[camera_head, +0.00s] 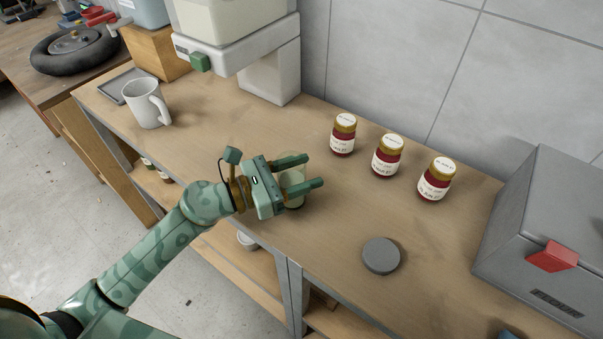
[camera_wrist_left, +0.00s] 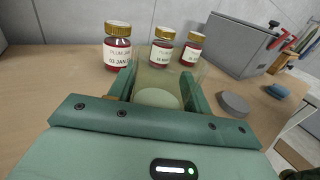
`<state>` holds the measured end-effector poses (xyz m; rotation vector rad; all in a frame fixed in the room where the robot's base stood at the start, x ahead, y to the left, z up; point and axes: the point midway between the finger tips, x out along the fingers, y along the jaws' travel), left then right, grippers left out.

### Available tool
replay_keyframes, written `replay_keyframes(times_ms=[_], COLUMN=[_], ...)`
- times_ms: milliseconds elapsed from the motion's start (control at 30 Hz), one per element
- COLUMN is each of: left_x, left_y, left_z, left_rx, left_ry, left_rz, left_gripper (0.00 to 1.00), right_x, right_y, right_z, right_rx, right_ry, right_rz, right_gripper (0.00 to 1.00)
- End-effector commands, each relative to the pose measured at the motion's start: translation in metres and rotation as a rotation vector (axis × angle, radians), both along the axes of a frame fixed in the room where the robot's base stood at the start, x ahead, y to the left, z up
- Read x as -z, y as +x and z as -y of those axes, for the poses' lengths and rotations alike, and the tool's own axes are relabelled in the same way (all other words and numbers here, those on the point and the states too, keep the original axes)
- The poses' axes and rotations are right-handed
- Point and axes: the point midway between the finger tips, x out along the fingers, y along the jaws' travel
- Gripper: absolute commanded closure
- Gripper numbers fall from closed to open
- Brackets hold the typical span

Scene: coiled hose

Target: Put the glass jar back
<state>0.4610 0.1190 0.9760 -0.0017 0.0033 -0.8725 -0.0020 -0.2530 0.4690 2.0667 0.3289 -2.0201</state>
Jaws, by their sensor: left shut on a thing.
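The glass jar (camera_head: 294,192) is clear and pale, and stands between the fingers of my left gripper (camera_head: 305,171) over the workbench. The left gripper is shut on it. In the left wrist view the glass jar (camera_wrist_left: 158,72) shows see-through between the two green fingers (camera_wrist_left: 158,88), with a pale round patch at its near end. The fingers hide part of its sides. I cannot tell whether its base touches the wood. My right gripper is not in view.
Three red jars with gold lids (camera_head: 388,156) stand in a row near the wall. A grey disc (camera_head: 381,256) lies in front of them. A white mug (camera_head: 146,103) and a white dispenser (camera_head: 238,45) stand left. Bare wood surrounds the gripper.

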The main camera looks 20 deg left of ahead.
Motion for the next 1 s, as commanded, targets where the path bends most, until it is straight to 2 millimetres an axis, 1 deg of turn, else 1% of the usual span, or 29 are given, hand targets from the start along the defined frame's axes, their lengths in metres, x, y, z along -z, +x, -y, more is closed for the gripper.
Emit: replay_keyframes(times_ms=[167, 300, 333, 367, 400, 633, 733, 867, 1000], left_x=[-0.002, 0.002, 0.002, 0.001, 0.001, 0.001, -0.005, 0.001, 0.003], left_y=[0.0, 0.0, 0.0, 0.0, 0.0, 0.0, 0.0, -0.013, -0.035], left_z=[0.0, 0.0, 0.0, 0.0, 0.0, 0.0, 0.0, -0.016, -0.042], left_rx=[0.0, 0.0, 0.0, 0.0, 0.0, -0.001, -0.001, -0.002, -0.001], left_ry=[0.0, 0.0, 0.001, 0.001, 0.001, 0.001, 0.001, 0.003, 0.004], left_rz=[0.003, 0.001, 0.001, 0.001, 0.001, 0.002, 0.002, -0.001, -0.003], left_gripper=[0.88, 0.88, 0.43, 0.34, 0.29, 0.29, 0.29, 0.29, 0.29], right_x=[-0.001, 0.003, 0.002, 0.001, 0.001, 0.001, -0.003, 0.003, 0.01], right_y=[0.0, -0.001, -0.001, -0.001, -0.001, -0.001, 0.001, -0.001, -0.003], right_z=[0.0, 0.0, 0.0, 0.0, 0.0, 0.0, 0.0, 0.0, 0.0], right_rx=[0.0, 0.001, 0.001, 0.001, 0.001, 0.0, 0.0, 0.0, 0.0], right_ry=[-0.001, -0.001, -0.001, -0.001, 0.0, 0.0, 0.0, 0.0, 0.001], right_rz=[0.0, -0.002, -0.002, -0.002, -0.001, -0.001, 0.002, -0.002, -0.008], right_gripper=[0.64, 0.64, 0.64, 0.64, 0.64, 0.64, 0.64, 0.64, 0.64])
